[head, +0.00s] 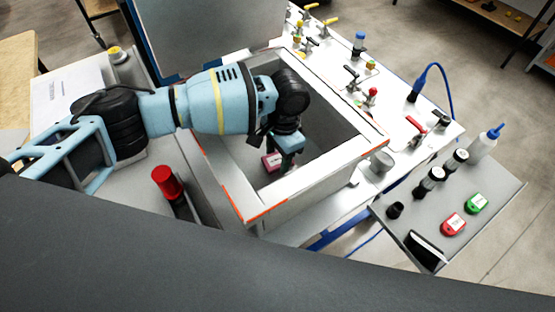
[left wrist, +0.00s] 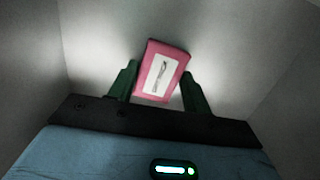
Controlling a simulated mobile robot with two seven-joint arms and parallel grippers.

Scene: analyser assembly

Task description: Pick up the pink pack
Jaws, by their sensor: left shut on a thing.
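The pink pack (left wrist: 162,70) has a white label with a dark mark on its face. In the left wrist view it sits between the two green fingers of my left gripper (left wrist: 159,85), which is shut on it. In the head view the pack (head: 271,162) shows inside the open box (head: 245,195), below my left gripper (head: 282,158), and part of it is hidden by the gripper. My right gripper is not in view.
The box walls surround my left gripper closely. A red cylinder (head: 167,182) stands left of the box. A grey tray (head: 490,190) at right holds a red pack (head: 453,224), a green pack (head: 476,203) and black-capped items.

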